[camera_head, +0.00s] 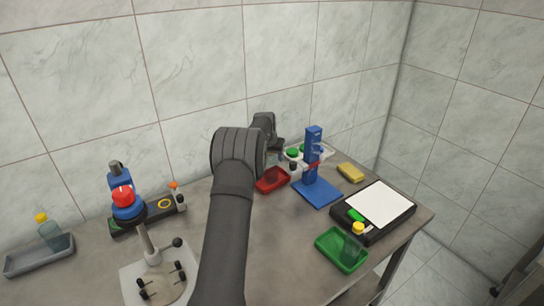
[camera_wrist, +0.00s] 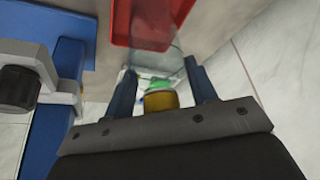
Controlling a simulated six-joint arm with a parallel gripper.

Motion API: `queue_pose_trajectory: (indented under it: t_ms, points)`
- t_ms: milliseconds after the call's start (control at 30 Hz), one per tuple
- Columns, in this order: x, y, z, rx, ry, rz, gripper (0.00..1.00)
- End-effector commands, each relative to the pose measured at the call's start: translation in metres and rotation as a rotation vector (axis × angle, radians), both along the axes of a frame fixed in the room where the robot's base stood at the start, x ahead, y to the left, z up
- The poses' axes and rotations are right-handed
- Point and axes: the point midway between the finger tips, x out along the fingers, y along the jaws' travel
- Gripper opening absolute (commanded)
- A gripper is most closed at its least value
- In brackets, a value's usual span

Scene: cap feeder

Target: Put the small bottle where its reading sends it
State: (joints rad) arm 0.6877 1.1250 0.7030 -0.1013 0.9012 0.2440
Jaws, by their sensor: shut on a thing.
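In the wrist view, my gripper (camera_wrist: 162,90) is shut on a small clear bottle (camera_wrist: 150,55) with a yellow cap (camera_wrist: 160,101). The cap is nearest the palm and the see-through body points away, towards the red tray (camera_wrist: 152,22). In the head view my gripper (camera_head: 281,154) is at the back of the table, above and beside the red tray (camera_head: 272,180); my arm partly hides it, and I cannot make out the held bottle there. The blue stand (camera_head: 312,160) is just right of it. No reading is legible.
A green tray (camera_head: 328,256) holds a yellow-capped bottle (camera_head: 357,240), beside a black unit with a white panel (camera_head: 380,203). A grey tray (camera_head: 25,262) with another yellow-capped bottle (camera_head: 48,230) is far left. A yellow sponge (camera_head: 351,172) lies at the back.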

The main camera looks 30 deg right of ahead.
Motion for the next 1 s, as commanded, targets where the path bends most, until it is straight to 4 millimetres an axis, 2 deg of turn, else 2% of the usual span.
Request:
queue_pose_trajectory:
  t_ms: [200,233,300,333,667,833,1000]
  points:
    - [0.000,0.000,-0.003,0.000,0.000,0.000,0.00]
    - [0.000,0.000,-0.003,0.001,0.001,0.000,0.58]
    - [0.000,0.000,-0.003,0.001,0.001,0.000,0.71]
    - [0.000,0.000,-0.003,0.001,0.001,0.000,0.74]
    - [0.000,0.000,0.001,-0.001,-0.001,0.000,0.74]
    - [-0.005,0.006,0.020,-0.002,-0.001,0.000,0.74]
    - [-0.014,0.017,0.051,-0.002,-0.001,0.000,0.74]
